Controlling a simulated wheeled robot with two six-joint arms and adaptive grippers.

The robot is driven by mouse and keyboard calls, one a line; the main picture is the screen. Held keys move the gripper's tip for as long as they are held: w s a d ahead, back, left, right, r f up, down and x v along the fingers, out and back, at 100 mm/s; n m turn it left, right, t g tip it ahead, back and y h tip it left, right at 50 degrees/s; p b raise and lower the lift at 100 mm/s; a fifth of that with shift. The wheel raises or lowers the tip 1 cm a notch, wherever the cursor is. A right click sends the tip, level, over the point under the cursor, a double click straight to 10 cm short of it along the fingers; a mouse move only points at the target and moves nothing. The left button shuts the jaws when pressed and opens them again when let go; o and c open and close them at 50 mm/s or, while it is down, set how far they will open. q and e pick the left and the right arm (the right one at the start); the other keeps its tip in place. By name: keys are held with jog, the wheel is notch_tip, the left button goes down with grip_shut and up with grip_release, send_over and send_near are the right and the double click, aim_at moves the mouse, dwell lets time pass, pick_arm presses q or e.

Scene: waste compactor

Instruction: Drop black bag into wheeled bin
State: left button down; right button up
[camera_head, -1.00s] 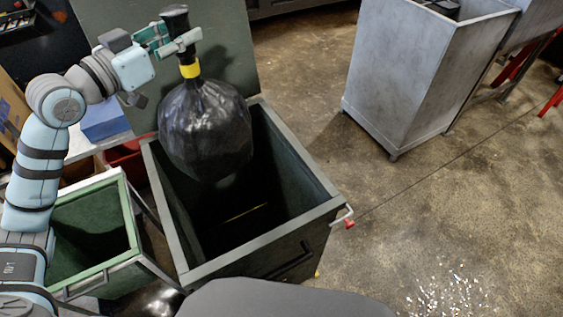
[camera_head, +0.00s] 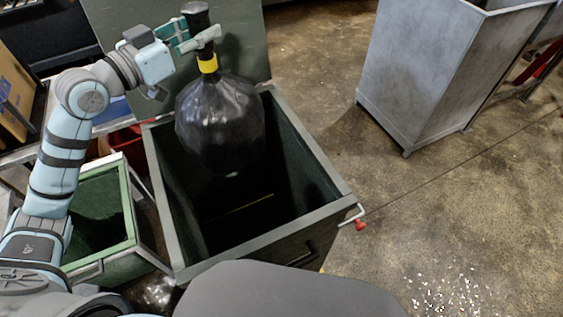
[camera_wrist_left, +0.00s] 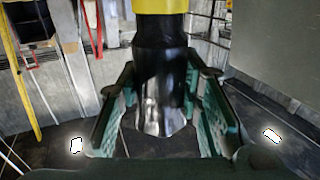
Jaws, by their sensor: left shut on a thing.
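The black bag (camera_head: 221,122) is full and round, with a yellow band round its neck. It hangs upright over the open wheeled bin (camera_head: 320,168), and its lower part overlaps the dark opening in the head view. My left gripper (camera_head: 206,38) is shut on the bag's neck above the yellow band. In the left wrist view the black neck (camera_wrist_left: 160,85) sits between the two green-padded fingers, with the yellow band (camera_wrist_left: 160,5) at the top edge. The bin's dark inside is mostly shadowed. My right gripper is not in view.
The bin's raised lid (camera_head: 135,35) stands behind the bag. A smaller green-rimmed bin (camera_head: 97,262) is at the left, close to the wheeled bin. A grey metal container (camera_head: 415,75) stands at the upper right.

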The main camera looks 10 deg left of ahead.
pick_arm(q)
jog(key=shift+r, duration=0.1)
jog(key=c, duration=1.5)
grip_release()
jog(key=shift+a, duration=0.1)
jog(key=o, duration=0.4)
jog(key=shift+s+r, duration=0.15)
jog(key=shift+s, duration=0.15)
jog(key=shift+o, duration=0.2)
jog(key=shift+w, duration=0.15)
notch_tip(320, 180, up, 10)
jog(key=shift+f, duration=0.1)
